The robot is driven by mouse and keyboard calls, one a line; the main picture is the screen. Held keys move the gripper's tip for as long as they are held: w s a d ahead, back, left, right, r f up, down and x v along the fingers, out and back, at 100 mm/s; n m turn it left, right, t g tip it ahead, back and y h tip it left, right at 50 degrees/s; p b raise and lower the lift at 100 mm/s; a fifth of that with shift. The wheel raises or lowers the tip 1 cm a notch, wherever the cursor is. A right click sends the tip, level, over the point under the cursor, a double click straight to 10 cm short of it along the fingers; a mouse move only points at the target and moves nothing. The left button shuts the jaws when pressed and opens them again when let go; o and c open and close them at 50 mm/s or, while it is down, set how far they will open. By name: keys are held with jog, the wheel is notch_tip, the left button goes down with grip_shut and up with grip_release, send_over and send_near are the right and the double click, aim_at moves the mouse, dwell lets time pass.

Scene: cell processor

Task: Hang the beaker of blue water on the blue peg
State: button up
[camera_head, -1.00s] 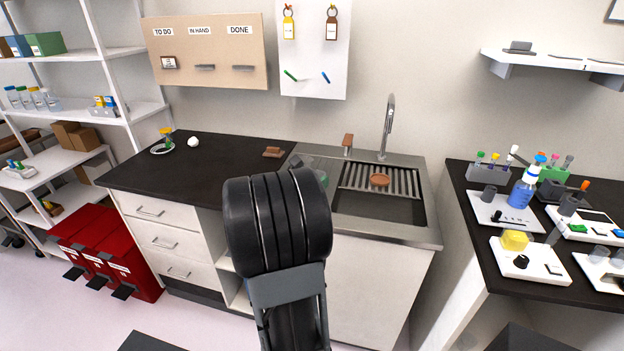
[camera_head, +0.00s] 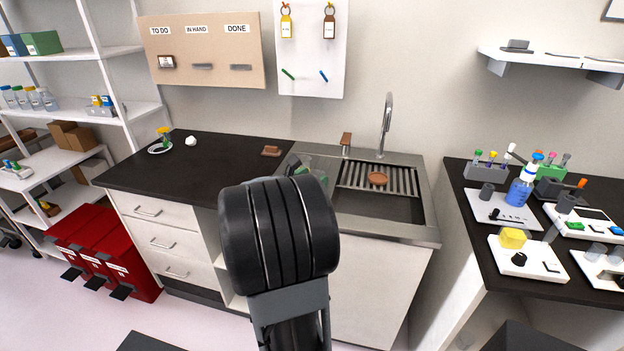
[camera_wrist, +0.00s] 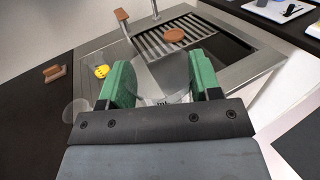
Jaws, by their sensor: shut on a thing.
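My gripper (camera_wrist: 161,82) shows its two green fingers in the wrist view, shut on a clear glass vessel (camera_wrist: 172,72). It looks like a beaker; I see no blue water in it. In the head view my arm's black wrist hides most of the gripper, with only a bit of green and glass showing at the sink's left end. The blue peg (camera_head: 323,76) sticks out of the white pegboard (camera_head: 310,50) on the wall, right of a green peg (camera_head: 288,74). Both pegs are bare. The gripper is well below and in front of them.
The sink (camera_head: 378,208) has a slatted rack with a brown round dish (camera_head: 377,178) and a tall tap (camera_head: 387,125). A brown brush-like block (camera_head: 271,151) lies on the black counter (camera_head: 200,170). A bottle of blue liquid (camera_head: 519,190) stands on the right bench.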

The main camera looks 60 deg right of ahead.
jog(key=shift+c, duration=0.5)
jog(key=shift+r, duration=0.25)
jog(key=shift+w+a+r+n+t, duration=0.1)
jog(key=shift+w+n+t, duration=0.3)
jog(key=shift+t, duration=0.3)
jog(key=w+a+f+n+t+y, duration=0.2)
jog(key=w+a+f+n+t, duration=0.2)
jog(key=w+a+t, duration=0.3)
jog(key=w+a+f+n+t+y, duration=0.2)
jog(key=w+a+f+n+t, duration=0.3)
jog(key=w+a, duration=0.5)
jog(key=w+a+f+n+t+y, duration=0.2)
jog(key=a+n+t+y, duration=0.1)
jog(key=a, duration=0.7)
jog(key=w+a+f+n+t+y, duration=0.2)
jog(key=a+y, duration=0.3)
jog(key=a, duration=0.6)
jog(key=shift+w+a+f+n+t+y, duration=0.3)
jog(key=shift+w+f+n+t, duration=0.05)
jog(key=shift+f+n+t, duration=0.4)
